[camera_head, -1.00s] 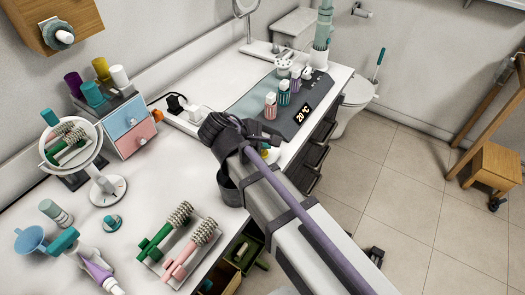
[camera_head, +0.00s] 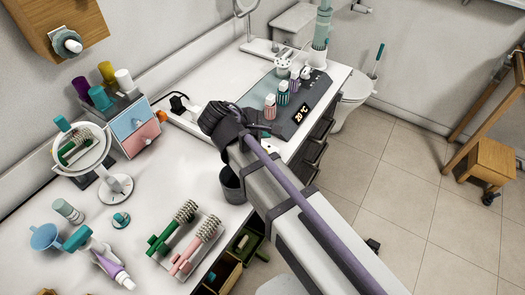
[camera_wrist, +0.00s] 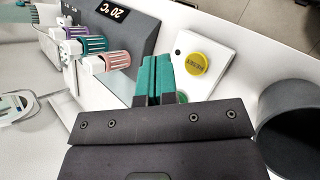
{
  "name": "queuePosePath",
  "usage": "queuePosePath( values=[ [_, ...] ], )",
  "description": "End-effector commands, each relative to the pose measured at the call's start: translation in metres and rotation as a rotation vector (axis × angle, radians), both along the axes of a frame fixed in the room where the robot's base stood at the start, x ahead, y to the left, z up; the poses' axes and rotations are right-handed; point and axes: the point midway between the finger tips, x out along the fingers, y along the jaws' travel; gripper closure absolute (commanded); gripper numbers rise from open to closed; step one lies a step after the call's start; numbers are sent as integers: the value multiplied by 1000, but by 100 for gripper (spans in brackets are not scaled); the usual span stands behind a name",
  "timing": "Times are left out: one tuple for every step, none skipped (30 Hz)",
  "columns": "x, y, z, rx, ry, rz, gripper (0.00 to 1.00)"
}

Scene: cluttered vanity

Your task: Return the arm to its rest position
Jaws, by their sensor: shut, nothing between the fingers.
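My arm reaches up from the lower right in the head view, with its end over the counter edge. In the wrist view, my gripper (camera_wrist: 160,77) has its green fingertips together with nothing between them. They point toward a white scale-like plate (camera_wrist: 203,55) bearing a yellow round cap (camera_wrist: 197,63). I cannot tell whether the fingertips touch the plate. In the head view, the fingertips are mostly hidden by my own wrist.
A dark cup (camera_head: 232,184) stands close beside my wrist. Striped bottles (camera_head: 270,107) stand on a grey panel (camera_head: 296,122) beyond it. A round mirror (camera_head: 83,150), drawer box (camera_head: 134,130) and brush tray (camera_head: 187,243) occupy the left counter. The floor at right is mostly clear.

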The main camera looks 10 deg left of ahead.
Motion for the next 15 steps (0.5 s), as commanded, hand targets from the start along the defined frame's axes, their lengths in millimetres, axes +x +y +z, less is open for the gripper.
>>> queuePosePath(
  values=[
    [0,0,0,0,0,0,100],
    [0,0,0,0,0,0,100],
    [0,0,0,0,0,0,100],
    [0,0,0,0,0,0,100],
    [0,0,0,0,0,0,100],
    [0,0,0,1,-1,-1,100],
    [0,0,0,6,-5,-8,100],
    [0,0,0,15,-14,-20,100],
    [-1,1,-1,38,-26,-45,100],
    [-3,2,-3,71,-31,-72,100],
    [-7,3,-7,115,-30,-106,100],
    [-18,3,-14,193,-19,-166,100],
    [-25,-2,-20,261,-5,-234,100],
    [-29,-16,-26,334,11,-330,100],
    [-30,-37,-33,419,32,-459,100]
  ],
)
